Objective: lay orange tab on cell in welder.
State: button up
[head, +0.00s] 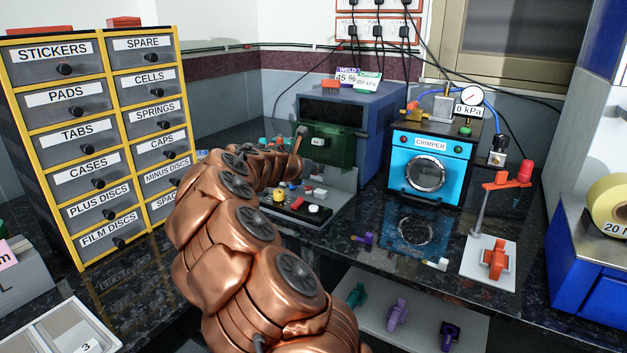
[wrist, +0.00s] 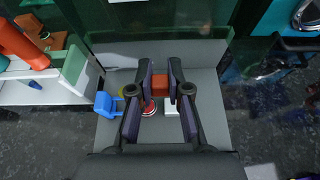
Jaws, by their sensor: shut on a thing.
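My gripper (wrist: 160,84) is shut on a small orange tab (wrist: 160,88), held between its two dark finger pads. In the head view my gripper (head: 308,170) is small and partly hidden by my copper arm, in front of the welder. The welder (head: 345,125) is a blue-grey box with a dark green front and a grey base. In the wrist view my gripper is over a grey plate (wrist: 205,75), which looks like part of the welder. I cannot make out the cell; my fingers and the tab cover part of this area.
A red button (wrist: 150,108) and a blue clip-like part (wrist: 106,105) are close to my fingers. The blue crimper (head: 430,165) stands right of the welder. A labelled drawer cabinet (head: 95,130) stands left.

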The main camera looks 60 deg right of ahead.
jog(key=shift+w+d, duration=0.1)
jog(key=shift+w, duration=0.05)
jog(key=shift+f+b, duration=0.55)
jog(key=shift+f, duration=1.2)
jog(key=shift+f, duration=0.35)
jog(key=o, duration=0.7)
jog(key=shift+o, duration=0.2)
jog(key=shift+a+r, duration=0.2)
jog(key=shift+r, duration=0.3)
jog(key=p+v, duration=0.1)
jog(key=v, duration=1)
jog(key=shift+a+p, duration=0.25)
jog(key=shift+p, duration=0.05)
jog(key=shift+r, duration=0.1)
